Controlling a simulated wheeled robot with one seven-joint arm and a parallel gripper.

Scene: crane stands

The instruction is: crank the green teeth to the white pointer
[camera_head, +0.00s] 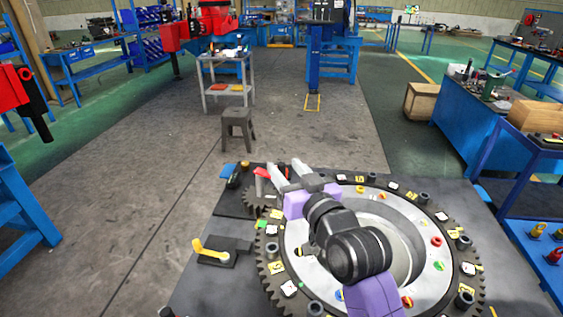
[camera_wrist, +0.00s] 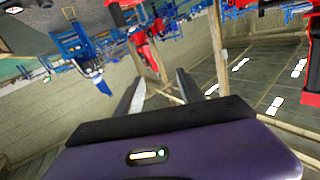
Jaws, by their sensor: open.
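A large dark toothed ring (camera_head: 275,283) with coloured and numbered markers lies on a dark table. A small pinion gear (camera_head: 256,201) sits at its upper left edge. A red-topped handle (camera_head: 262,172) stands beside the pinion, just left of my gripper (camera_head: 284,167). A small green patch (camera_head: 262,223) shows on the ring's left side. I cannot single out the white pointer among several white markers. My gripper is open and empty; its fingers point away over the table's far edge. In the wrist view my gripper (camera_wrist: 158,82) has nothing between its fingers.
A yellow lever (camera_head: 208,249) on a black block is left of the ring. A stool (camera_head: 238,128) and a grey cart (camera_head: 226,82) stand beyond. My arm covers part of the ring's middle.

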